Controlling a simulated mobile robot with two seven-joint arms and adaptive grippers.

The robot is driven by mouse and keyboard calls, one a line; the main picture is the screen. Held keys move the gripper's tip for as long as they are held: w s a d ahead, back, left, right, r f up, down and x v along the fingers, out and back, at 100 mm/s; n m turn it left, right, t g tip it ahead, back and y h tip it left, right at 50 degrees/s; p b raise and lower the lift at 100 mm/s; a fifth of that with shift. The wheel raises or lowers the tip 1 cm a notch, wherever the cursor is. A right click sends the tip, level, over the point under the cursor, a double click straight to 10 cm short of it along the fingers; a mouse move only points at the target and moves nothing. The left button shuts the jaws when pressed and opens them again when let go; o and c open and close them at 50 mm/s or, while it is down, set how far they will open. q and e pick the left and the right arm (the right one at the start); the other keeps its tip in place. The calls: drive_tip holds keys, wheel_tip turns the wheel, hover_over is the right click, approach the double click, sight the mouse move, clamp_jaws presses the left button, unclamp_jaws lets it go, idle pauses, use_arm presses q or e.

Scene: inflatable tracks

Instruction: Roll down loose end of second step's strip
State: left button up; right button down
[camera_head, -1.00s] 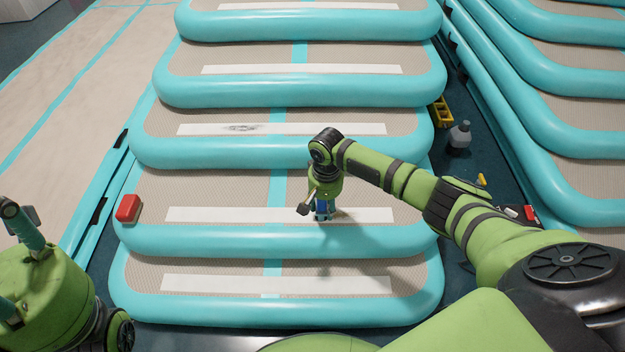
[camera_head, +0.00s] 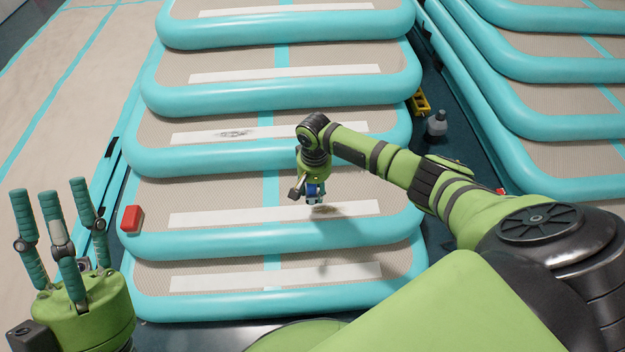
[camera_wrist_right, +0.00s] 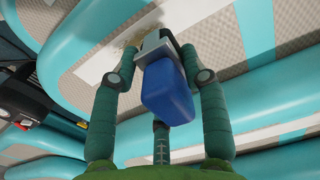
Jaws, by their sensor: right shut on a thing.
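My right gripper (camera_head: 313,194) is shut on a tool with a blue body (camera_wrist_right: 168,92) and a grey metal head (camera_wrist_right: 152,45), perhaps a roller. It hangs just above the white strip (camera_head: 240,215) on the second step from the bottom (camera_head: 180,195). A brownish patch (camera_head: 325,210) shows on this strip beside the tool, and also in the right wrist view (camera_wrist_right: 122,50). I cannot tell whether the strip's end lies flat. My left gripper (camera_head: 50,196) is empty, its fingers spread and pointing up, left of the steps.
A red block (camera_head: 131,219) sits on the second step's left edge. The third step's strip (camera_head: 290,132) has a grey scuffed patch. A yellow item (camera_head: 419,102) and a grey bottle (camera_head: 437,124) stand in the gap at right. More turquoise-edged steps (camera_head: 560,70) rise beyond it.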

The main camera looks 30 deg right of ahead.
use_arm(q)
drive_tip(key=shift+w+d+f+g+y+p, duration=0.15)
drive_tip(key=shift+w+f+g+y+p, duration=0.2)
drive_tip(key=shift+w+g, duration=0.15)
drive_tip(key=shift+w+d+f+g+y+p, duration=0.1)
drive_tip(key=shift+w+f+g+y+p, duration=0.1)
drive_tip(key=shift+w+g+y+p, duration=0.25)
